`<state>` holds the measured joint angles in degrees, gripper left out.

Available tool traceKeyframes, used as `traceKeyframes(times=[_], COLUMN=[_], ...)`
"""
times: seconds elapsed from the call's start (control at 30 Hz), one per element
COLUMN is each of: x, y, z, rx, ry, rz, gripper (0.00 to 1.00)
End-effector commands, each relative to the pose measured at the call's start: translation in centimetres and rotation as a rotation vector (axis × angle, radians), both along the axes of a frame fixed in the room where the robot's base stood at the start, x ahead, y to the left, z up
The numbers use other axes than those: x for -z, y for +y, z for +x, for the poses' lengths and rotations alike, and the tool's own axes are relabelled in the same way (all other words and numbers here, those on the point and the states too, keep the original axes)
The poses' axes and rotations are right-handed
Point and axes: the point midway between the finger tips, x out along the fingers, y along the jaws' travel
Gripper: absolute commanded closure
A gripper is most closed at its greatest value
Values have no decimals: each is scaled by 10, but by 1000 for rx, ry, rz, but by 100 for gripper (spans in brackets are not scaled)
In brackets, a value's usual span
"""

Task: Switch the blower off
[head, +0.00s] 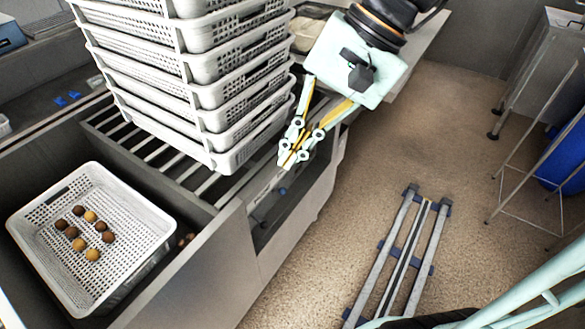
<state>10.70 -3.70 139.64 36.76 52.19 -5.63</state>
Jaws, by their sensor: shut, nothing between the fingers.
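My gripper (287,164) is shut and empty, pointing down in front of the counter's recessed front panel (262,196), right of the stacked baskets. A small blue part (283,190) shows on that panel just below the fingertips; I cannot tell whether it is the blower's switch or which way it is set. A gap between fingertips and panel cannot be judged from this view. The blower itself cannot be made out.
A tall stack of white perforated baskets (215,120) stands on slats (188,187). A white basket (150,233) with several brown balls (92,254) sits at lower left. A floor rail (437,240) runs at right, near metal stands (497,190) and a blue bin (568,160).

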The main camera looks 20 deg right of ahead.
Motion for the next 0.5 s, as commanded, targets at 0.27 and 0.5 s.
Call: traceKeyframes(times=[0.27, 0.5], x=[9, 18], y=[3, 5], z=[24, 45], rx=[76, 146], ry=[47, 85], rz=[68, 126], gripper=[100, 100])
